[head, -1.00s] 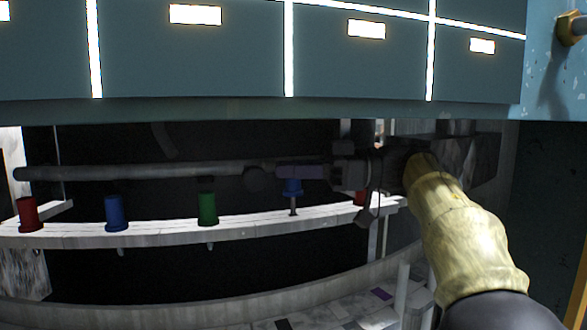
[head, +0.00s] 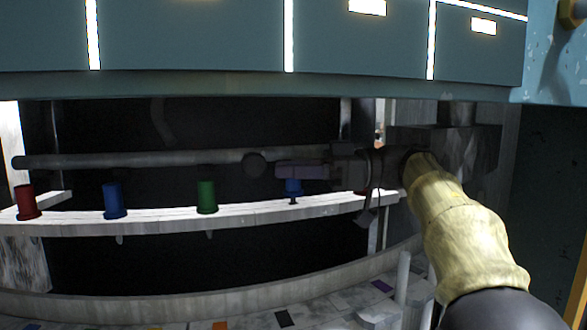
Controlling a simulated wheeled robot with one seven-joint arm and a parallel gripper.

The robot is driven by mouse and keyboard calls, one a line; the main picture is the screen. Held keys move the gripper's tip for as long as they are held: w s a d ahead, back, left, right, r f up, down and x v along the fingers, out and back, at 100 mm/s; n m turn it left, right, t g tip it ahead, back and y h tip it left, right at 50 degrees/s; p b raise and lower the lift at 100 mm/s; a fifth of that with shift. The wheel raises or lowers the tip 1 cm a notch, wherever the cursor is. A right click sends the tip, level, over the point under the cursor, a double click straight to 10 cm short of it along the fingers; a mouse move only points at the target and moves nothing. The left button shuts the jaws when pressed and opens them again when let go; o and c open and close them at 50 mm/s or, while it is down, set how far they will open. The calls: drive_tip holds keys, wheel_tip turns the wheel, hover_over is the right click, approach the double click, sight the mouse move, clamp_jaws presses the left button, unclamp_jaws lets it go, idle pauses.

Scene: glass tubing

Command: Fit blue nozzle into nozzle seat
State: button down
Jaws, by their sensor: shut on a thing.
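My gripper (head: 302,171) is shut on a blue nozzle (head: 293,187), with its purple-grey fingers across the nozzle's top. The nozzle is upright over the white rail (head: 250,214), between the green nozzle (head: 207,197) and the arm's wrist. A short part of its thin dark stem shows below its collar, with the tip at the rail's top face. I cannot tell whether the tip is in a hole. No separate nozzle seat can be made out. Another blue nozzle (head: 115,200) stands in the rail further left.
A red nozzle (head: 27,202) stands at the rail's left end. A grey horizontal tube (head: 140,161) runs behind the nozzles. Teal panels (head: 190,45) overhang the rail. Coloured patches, one purple (head: 382,286), mark the floor below.

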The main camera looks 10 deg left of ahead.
drive_tip(key=shift+f+b, duration=0.5)
drive_tip(key=shift+f, duration=0.25)
drive_tip(key=c, duration=1.2)
unclamp_jaws()
drive_tip(key=shift+o, duration=0.2)
drive_tip(key=shift+r, duration=0.1)
wheel_tip(320, 180, up, 10)
drive_tip(key=p, duration=0.4)
